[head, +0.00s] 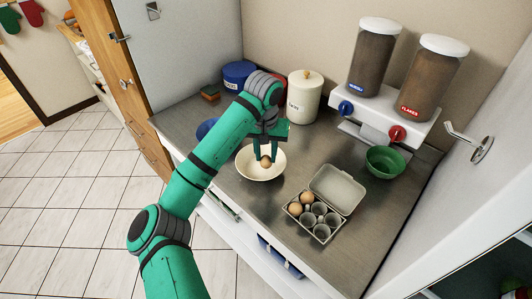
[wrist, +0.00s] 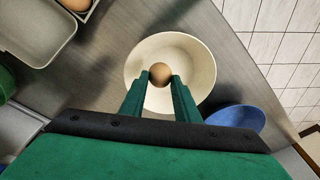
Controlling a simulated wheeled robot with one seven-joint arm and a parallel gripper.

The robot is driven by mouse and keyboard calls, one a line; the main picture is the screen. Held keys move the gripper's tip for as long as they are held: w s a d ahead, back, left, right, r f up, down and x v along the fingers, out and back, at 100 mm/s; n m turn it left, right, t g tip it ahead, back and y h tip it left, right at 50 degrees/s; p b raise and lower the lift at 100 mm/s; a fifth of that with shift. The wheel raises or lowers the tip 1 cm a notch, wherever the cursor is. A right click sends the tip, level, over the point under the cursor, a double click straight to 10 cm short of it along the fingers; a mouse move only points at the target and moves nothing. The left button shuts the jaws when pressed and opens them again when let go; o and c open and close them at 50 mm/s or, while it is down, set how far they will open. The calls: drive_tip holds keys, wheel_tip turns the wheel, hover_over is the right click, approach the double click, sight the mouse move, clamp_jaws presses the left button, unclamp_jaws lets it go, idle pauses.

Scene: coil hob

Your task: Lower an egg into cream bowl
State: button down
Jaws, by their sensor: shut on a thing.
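My gripper (head: 265,157) is shut on a brown egg (head: 265,162), one finger on each side of it. The cream bowl (head: 246,172) stands on the metal counter directly under the gripper. In the wrist view, the egg (wrist: 159,73) shows between the fingertips of the gripper (wrist: 160,77), over the inside of the cream bowl (wrist: 203,57). I cannot tell whether the egg touches the bowl's bottom. An open grey egg carton (head: 338,190) to the right holds two brown eggs (head: 296,208) and several empty cups.
A blue bowl (wrist: 236,117) stands beside the cream bowl. A green bowl (head: 384,162) sits under the two-canister dispenser (head: 385,115) at the right. A cream canister (head: 304,98) and a blue tin (head: 237,75) stand behind. Bare counter (head: 260,212) lies in front.

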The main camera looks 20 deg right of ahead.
sight(266, 162)
drive_tip(key=shift+f, duration=1.45)
idle(0.8)
drive_tip(key=c, duration=1.3)
unclamp_jaws()
drive_tip(key=r, duration=0.7)
drive_tip(key=s+r, duration=0.1)
drive_tip(key=r, duration=0.2)
drive_tip(key=shift+a+r, duration=0.25)
drive_tip(key=shift+r, duration=0.15)
